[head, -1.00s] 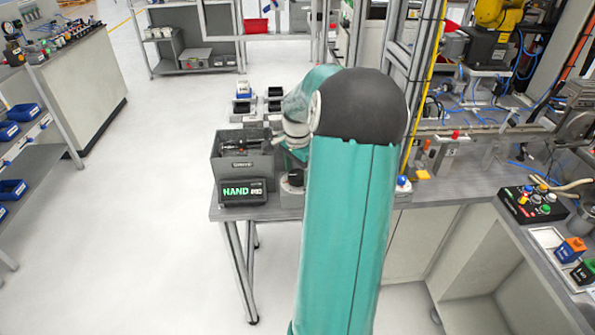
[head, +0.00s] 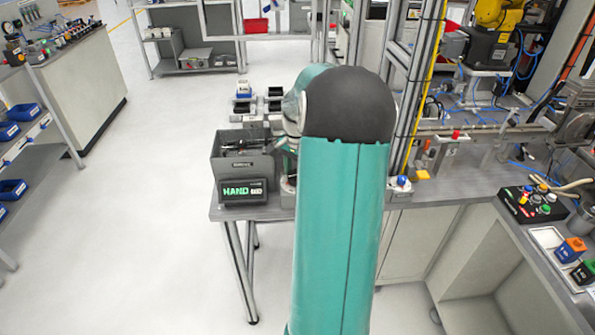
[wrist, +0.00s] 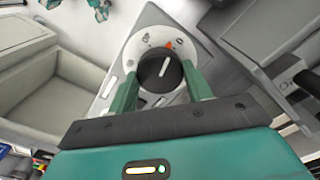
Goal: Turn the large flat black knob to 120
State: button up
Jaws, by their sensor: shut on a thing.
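The large flat black knob (wrist: 157,76) sits on a pale round dial plate (wrist: 140,48) in the wrist view. A white line on its face slants toward the upper right, and an orange mark shows on the plate above it. My gripper (wrist: 160,72) has its two green fingers on either side of the knob and is shut on it. The dial figures are too small to read. In the head view my arm hides the knob; only a sliver of its grey housing (head: 287,192) shows beside the arm.
A black display (head: 243,192) reading HAND, with small unclear digits, stands left of the housing. A grey bin (head: 232,168) is behind it. A blue-topped button box (head: 401,185) is right of my arm. Open floor lies to the left.

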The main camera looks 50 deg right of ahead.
jog(key=n, duration=0.4)
jog(key=shift+n, duration=0.3)
jog(key=n, duration=0.3)
jog(key=shift+n, duration=0.4)
jog(key=n, duration=1.2)
jog(key=shift+n, duration=0.3)
jog(key=n, duration=0.3)
jog(key=shift+n, duration=0.4)
jog(key=n, duration=0.4)
jog(key=shift+n, duration=2)
